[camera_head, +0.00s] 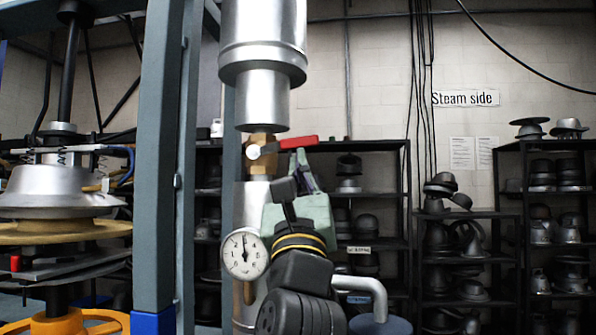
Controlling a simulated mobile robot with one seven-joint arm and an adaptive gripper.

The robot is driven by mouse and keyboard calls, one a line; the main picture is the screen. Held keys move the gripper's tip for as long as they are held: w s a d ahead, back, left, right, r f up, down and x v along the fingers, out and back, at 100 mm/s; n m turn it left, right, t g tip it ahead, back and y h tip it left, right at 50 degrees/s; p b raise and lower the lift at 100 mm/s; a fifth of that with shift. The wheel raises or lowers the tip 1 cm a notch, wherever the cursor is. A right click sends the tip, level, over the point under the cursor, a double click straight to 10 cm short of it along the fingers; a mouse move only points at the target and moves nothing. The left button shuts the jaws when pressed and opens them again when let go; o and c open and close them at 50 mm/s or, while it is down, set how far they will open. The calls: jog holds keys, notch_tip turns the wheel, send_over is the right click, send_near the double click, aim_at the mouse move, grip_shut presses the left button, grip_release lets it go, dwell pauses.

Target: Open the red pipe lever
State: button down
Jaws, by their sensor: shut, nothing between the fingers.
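The red pipe lever (298,142) points right from a brass valve (260,155) on the vertical silver pipe. It looks close to horizontal, with a slight upward tilt to the right. My gripper (299,157) is just below the lever's red handle in the picture, its fingers pointing up. The fingers are shut and hold nothing. The fingertips overlap or nearly meet the lever's lower edge; I cannot tell whether they touch it. My wrist and arm come up from the bottom and hide part of the pipe below the valve.
A round pressure gauge (245,254) sits on the pipe, left of my wrist. A grey-blue post (160,160) and a hat press (60,190) stand at left. Black shelves (510,215) with hat forms stand behind at right. The space right of the lever looks clear.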

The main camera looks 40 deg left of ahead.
jog(key=shift+d+r+n+g+y, duration=0.1)
jog(key=shift+r+n+g+y, duration=0.2)
jog(key=shift+n, duration=0.3)
jog(key=shift+s+a+r+n+g+y+p, duration=0.35)
jog(key=shift+a+r+n+g+y+p, duration=0.5)
jog(key=shift+r+n+g, duration=1.05)
jog(key=shift+s+a+r+n+g+y+p, duration=0.35)
jog(key=shift+r+n+g+p, duration=1.1)
jog(key=shift+n, duration=0.7)
jog(key=shift+s+a+r+n+g+y+p, duration=0.35)
jog(key=shift+a+r+n+g+y+p, duration=0.45)
jog(key=shift+r+n+g, duration=1.1)
jog(key=shift+d+r, duration=0.1)
jog(key=shift+d, duration=0.1)
